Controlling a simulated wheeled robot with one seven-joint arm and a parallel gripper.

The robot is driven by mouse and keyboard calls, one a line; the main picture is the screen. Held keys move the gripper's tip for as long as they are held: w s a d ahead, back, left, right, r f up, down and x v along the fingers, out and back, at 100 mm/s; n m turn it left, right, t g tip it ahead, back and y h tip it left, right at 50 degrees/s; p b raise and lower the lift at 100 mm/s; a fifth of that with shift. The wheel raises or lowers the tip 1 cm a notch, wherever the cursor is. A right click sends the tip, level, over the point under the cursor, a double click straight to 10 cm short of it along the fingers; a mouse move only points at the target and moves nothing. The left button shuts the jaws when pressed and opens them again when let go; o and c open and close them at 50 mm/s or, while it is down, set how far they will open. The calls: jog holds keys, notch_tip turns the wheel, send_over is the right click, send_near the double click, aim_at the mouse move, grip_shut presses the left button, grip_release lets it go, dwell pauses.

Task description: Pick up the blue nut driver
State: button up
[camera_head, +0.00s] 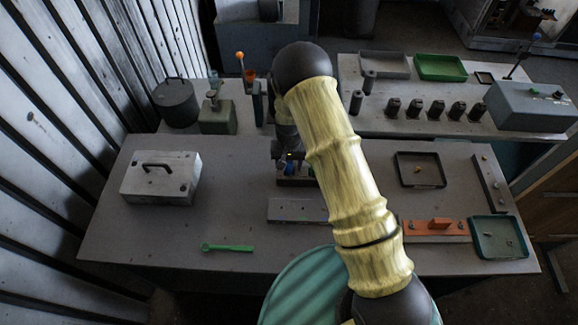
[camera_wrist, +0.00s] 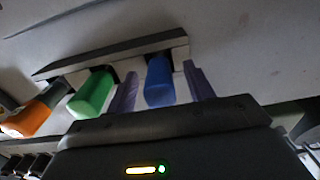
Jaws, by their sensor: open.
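The blue nut driver (camera_wrist: 159,82) shows in the wrist view as a blue handle standing in a rack (camera_wrist: 120,56). My gripper (camera_wrist: 160,88) is open, with one purple-grey finger on each side of the blue handle. I cannot tell whether the fingers touch it. A green handle (camera_wrist: 92,94) and an orange handle (camera_wrist: 35,112) stand in the same rack to the left. My gripper is mostly hidden there by the arm.
A grey metal box (camera_head: 160,178) with a handle and a green wrench (camera_head: 228,248) are on the left of the table. A dark tray (camera_head: 420,170), an orange fixture (camera_head: 435,230) and a teal tray (camera_head: 498,238) are right.

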grip_shut()
jog(key=shift+r, duration=0.15)
notch_tip(320, 180, up, 10)
jog(key=b, duration=0.4)
dwell(0.4)
jog(key=c, duration=0.6)
grip_release()
grip_shut()
jog(key=shift+a, duration=0.1)
